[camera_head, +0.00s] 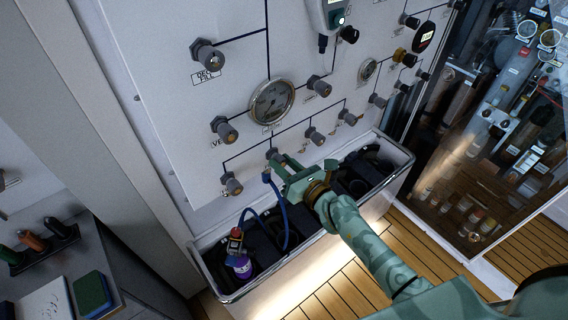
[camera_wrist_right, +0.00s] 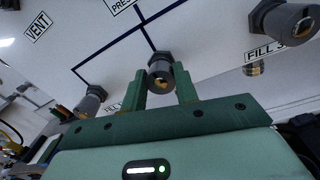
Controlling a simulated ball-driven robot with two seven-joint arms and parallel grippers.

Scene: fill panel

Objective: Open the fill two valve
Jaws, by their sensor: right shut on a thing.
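The white fill panel (camera_head: 190,120) carries a lower row of grey valve knobs. My right gripper (camera_head: 280,165) is at the second knob from the left in this row. In the right wrist view its two green fingers (camera_wrist_right: 160,88) stand on either side of a grey valve knob (camera_wrist_right: 160,70) and are shut on it. The label under this knob is hidden by the gripper. A knob to the left (camera_wrist_right: 90,100) has a partly hidden "FILL" label beside it. A knob to the right (camera_wrist_right: 288,22) has a label starting with "FILL". My left gripper is not in view.
A pressure gauge (camera_head: 271,101) sits above the row. A white-rimmed trough (camera_head: 222,291) below holds dark cylinders and a purple bottle (camera_head: 240,265). A blue hose (camera_head: 284,215) hangs close to my right gripper. Wooden floor (camera_head: 350,275) lies in front.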

